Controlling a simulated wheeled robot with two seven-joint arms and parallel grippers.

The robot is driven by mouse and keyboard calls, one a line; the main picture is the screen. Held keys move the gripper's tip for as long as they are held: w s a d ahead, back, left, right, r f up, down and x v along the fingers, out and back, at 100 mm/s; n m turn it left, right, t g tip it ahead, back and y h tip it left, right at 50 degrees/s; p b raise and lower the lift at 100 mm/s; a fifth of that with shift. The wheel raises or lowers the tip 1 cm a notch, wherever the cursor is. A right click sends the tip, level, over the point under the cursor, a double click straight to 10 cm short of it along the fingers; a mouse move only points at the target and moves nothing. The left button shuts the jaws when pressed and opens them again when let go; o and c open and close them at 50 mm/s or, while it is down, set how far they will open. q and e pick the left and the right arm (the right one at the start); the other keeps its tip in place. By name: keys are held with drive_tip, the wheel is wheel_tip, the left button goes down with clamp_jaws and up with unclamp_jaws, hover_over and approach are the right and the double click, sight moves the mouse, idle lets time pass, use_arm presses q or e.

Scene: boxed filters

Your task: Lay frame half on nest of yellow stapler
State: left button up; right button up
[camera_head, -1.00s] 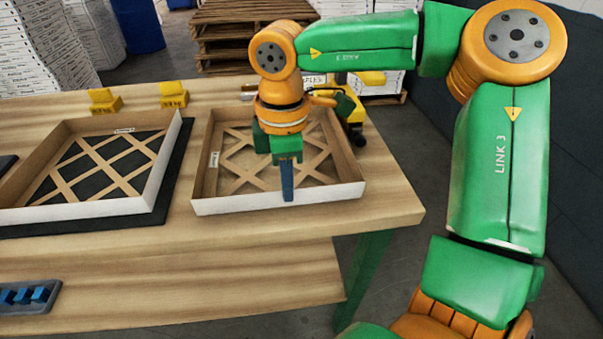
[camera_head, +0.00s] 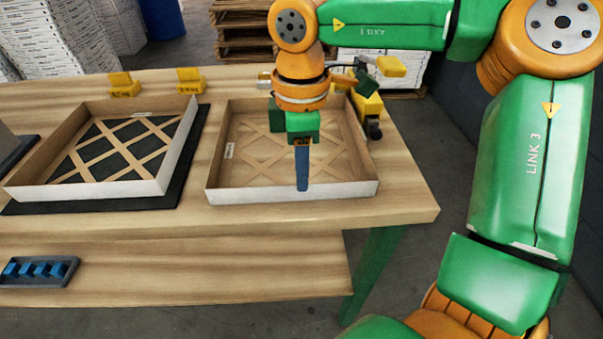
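A cardboard frame half (camera_head: 228,181) with white outer walls and a crossed lattice floor lies at the table's right end. My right gripper (camera_head: 302,187) points down over it. Its blue fingertips overlap the front wall's top edge; they show edge-on, so I cannot tell whether they grip the wall. Another frame half (camera_head: 165,180) lies on a black mat (camera_head: 187,165) to the left. My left gripper is not in view.
Two yellow labelled blocks (camera_head: 124,85) (camera_head: 190,80) stand along the table's back edge. A grey tray (camera_head: 68,274) with several blue pieces sits on the lower shelf. A grey object (camera_head: 10,146) and dark mat show at the left edge. Stacked boxes and pallets stand behind.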

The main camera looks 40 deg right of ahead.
wheel_tip(320, 180, up, 10)
drive_tip(key=p, duration=0.2)
drive_tip(key=shift+p, duration=0.4)
drive_tip(key=shift+f, duration=0.1)
